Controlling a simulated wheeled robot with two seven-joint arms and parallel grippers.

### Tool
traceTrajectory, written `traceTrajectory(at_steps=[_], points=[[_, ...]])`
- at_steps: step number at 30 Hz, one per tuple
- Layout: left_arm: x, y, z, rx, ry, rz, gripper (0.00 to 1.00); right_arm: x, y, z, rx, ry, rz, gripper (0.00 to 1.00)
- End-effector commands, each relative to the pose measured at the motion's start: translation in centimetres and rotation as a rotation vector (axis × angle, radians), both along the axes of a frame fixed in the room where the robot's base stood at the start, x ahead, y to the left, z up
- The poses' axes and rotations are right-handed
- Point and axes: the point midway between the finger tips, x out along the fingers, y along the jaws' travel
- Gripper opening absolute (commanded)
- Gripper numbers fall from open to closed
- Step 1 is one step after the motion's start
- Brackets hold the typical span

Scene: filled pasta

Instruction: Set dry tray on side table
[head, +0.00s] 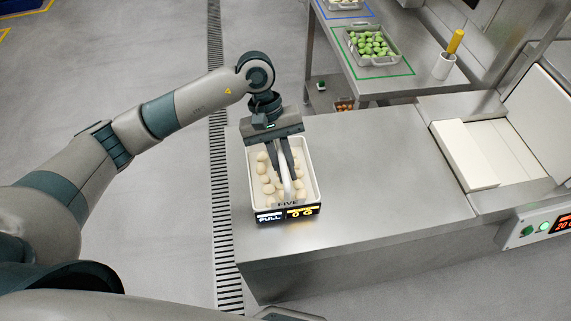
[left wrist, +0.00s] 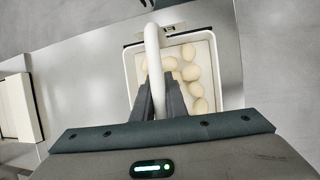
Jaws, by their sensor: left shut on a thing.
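A white rectangular tray (head: 315,172) holds several pale round pasta pieces (head: 266,180) and has a tall white arched handle (left wrist: 152,50). Its near edge reads "FIVE". It is at the left end of a steel counter (head: 370,165); I cannot tell whether it rests there or hangs just above. A small dark display (head: 287,214) with "PULL" and "0 G" shows at its near side. My left gripper (head: 287,172) points down over the tray, its fingers shut on the handle. The left wrist view shows the fingers either side of the handle. My right gripper is not seen.
A second steel table (head: 335,55) at the back holds a tray of green pieces (head: 372,47) inside a green outline, and a white cup (head: 444,66) with a yellow handle. A white-lidded machine (head: 465,155) is at the right. The counter's middle is clear. A floor drain (head: 217,150) runs at left.

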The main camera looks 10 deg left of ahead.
Motion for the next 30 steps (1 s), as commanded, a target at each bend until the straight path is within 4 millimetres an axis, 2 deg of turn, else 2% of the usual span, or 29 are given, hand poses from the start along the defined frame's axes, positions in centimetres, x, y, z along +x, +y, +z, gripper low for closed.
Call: traceTrajectory(at_steps=[11,12,14,28,30], points=[[0.05,-0.03,-0.26,-0.002,-0.002,0.0,0.0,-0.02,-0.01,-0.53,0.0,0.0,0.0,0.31],[0.02,-0.01,-0.23,0.0,-0.001,0.0,0.17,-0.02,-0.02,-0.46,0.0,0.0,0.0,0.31],[0.01,0.0,-0.19,0.0,0.0,0.0,0.31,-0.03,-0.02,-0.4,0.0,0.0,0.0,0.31],[0.02,0.0,0.15,0.0,-0.001,0.0,0.31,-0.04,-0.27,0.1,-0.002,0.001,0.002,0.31],[0.27,0.17,0.33,-0.001,-0.003,0.001,0.31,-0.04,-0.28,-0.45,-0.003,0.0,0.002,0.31]])
